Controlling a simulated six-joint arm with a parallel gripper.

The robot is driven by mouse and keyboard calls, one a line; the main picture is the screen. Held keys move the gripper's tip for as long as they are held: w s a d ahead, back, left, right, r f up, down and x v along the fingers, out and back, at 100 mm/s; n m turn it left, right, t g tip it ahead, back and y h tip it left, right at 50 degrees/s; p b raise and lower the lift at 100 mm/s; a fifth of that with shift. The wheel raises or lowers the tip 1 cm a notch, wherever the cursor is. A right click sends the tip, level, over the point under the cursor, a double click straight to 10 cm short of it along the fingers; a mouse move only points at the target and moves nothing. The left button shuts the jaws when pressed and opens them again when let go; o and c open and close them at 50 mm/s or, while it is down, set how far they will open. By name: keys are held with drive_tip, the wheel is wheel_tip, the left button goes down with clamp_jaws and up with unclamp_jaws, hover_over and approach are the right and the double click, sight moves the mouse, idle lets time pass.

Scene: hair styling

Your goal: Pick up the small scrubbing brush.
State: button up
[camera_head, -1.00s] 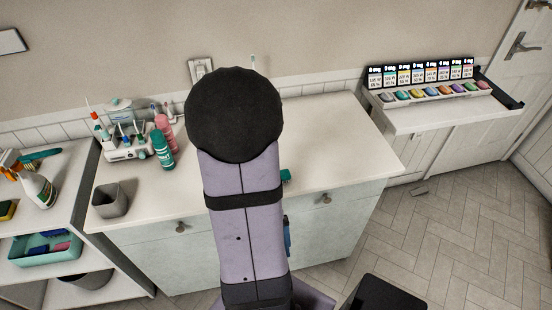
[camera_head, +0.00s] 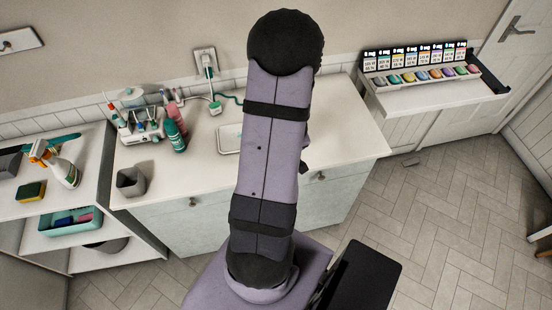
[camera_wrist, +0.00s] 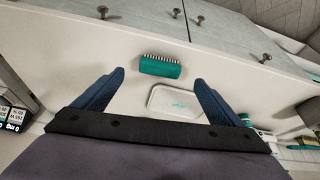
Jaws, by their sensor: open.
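The small scrubbing brush (camera_wrist: 160,67) has a teal body and a row of pale bristles. It lies on the white countertop (camera_wrist: 108,45) in the wrist view, just beyond and between the tips of my gripper's fingers. My gripper (camera_wrist: 159,77) is open, with two dark blue fingers spread apart and nothing between them. No contact with the brush shows. In the head view my arm hides the brush and my gripper.
A shallow white tray (camera_wrist: 165,111) with a teal mark lies close to the brush; it shows in the head view (camera_head: 229,140). Bottles (camera_head: 175,136), a grey cup (camera_head: 131,182) and a shelf with a spray bottle (camera_head: 64,170) are at left. Color samples (camera_head: 425,75) stand at right.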

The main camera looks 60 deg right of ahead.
drive_tip(key=shift+w+f+m, duration=0.1)
drive_tip(key=shift+w+m, duration=0.1)
drive_tip(key=shift+m, duration=0.1)
drive_tip(key=shift+b+x, duration=1.05)
drive_tip(key=shift+x, duration=0.5)
drive_tip(key=b+x, duration=0.2)
drive_tip(key=x, duration=0.2)
drive_tip(key=shift+d, duration=0.15)
drive_tip(key=c, duration=1.1)
